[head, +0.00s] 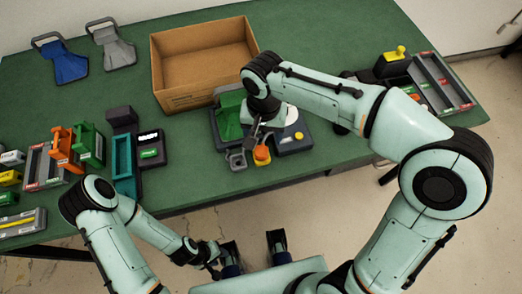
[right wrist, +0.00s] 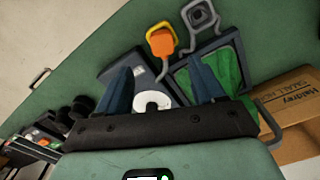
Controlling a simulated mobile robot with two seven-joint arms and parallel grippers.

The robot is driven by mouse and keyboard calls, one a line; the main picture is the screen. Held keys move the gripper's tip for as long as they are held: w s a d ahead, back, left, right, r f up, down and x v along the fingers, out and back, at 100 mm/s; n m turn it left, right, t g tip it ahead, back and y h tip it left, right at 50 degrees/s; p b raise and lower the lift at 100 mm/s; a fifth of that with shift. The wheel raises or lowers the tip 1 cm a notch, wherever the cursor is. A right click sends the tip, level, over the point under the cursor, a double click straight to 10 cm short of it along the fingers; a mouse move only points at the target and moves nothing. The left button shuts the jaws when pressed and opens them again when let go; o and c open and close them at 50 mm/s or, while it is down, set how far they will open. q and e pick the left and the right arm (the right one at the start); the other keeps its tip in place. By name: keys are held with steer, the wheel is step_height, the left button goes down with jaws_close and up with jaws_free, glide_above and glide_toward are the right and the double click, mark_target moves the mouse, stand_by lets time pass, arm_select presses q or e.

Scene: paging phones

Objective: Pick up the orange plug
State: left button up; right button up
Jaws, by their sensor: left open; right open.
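The orange plug (head: 261,154) sits at the front edge of a grey device on the green table, within a yellow surround. In the right wrist view the orange plug (right wrist: 162,42) is beyond my fingertips, untouched. My right gripper (right wrist: 160,72) is open and empty, its two dark blue fingers spread above the device. In the head view my right gripper (head: 262,130) is mostly hidden by its own arm, just behind the plug. My left gripper (head: 253,246) is open and empty, off the table's front edge.
A grey square-ringed plug (head: 237,160) lies left of the orange one. The device's green panel (right wrist: 222,75) is close by. A cardboard box (head: 203,60) stands behind. Racks and small boxes (head: 70,150) crowd the left; more stand far right (head: 440,83).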

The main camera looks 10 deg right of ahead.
mark_target(261, 151)
step_height(261, 151, down, 4)
steer(key=shift+w+r, duration=0.1)
steer(key=shift+r, duration=0.1)
steer(key=shift+a+f+b, duration=0.2)
steer(key=shift+f+b, duration=0.35)
steer(key=shift+f, duration=2.15)
steer(key=c, duration=1.1)
